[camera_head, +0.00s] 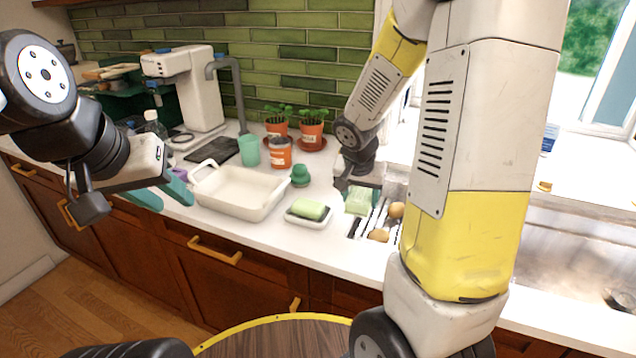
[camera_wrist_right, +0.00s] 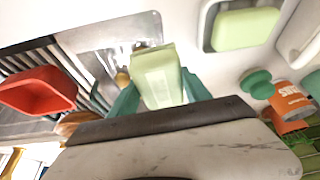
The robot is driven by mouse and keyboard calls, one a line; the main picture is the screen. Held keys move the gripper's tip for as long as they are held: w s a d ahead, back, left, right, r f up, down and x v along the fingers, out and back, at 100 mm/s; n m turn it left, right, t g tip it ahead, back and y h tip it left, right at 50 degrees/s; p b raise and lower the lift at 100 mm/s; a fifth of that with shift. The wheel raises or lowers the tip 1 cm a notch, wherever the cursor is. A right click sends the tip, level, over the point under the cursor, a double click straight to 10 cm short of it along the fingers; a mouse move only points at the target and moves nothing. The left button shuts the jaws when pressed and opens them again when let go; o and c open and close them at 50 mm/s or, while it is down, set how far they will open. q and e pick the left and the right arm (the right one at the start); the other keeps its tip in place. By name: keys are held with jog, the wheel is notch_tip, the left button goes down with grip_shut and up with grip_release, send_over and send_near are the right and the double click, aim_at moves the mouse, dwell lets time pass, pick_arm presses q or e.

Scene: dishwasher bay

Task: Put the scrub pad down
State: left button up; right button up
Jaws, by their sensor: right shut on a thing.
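The scrub pad, a pale green block (camera_head: 358,202), is between the teal fingers of my right gripper (camera_head: 359,190). In the right wrist view, the right gripper (camera_wrist_right: 160,88) is shut on the pad (camera_wrist_right: 159,75), gripping its two sides. The pad is over or near the slatted rack by the sink; I cannot tell whether it touches anything below. My left gripper (camera_head: 162,194) is open and empty, left of the white baking dish, over the counter's front edge.
A green bar (camera_head: 308,208) lies on a small white dish (camera_head: 309,222), left of the right gripper. Round brown items (camera_head: 378,235) lie by the rack. A white baking dish (camera_head: 240,205) and orange can (camera_head: 279,158) stand leftward. A red container (camera_wrist_right: 38,90) shows in the wrist view.

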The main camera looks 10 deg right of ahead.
jog(key=shift+w, duration=0.1)
send_near(332, 189)
jog(key=shift+w+d+f, duration=0.25)
jog(key=shift+d+f, duration=0.15)
jog(key=shift+f, duration=0.15)
jog(key=shift+w+d+f, duration=0.3)
jog(key=shift+d+f, duration=0.1)
jog(key=shift+f, duration=0.1)
jog(key=f, duration=0.1)
jog(key=w+f, duration=0.1)
jog(key=shift+w+a+f, duration=0.1)
jog(key=shift+a+f, duration=0.1)
jog(key=shift+f, duration=0.45)
jog(key=shift+f, duration=0.25)
jog(key=o, duration=1.6)
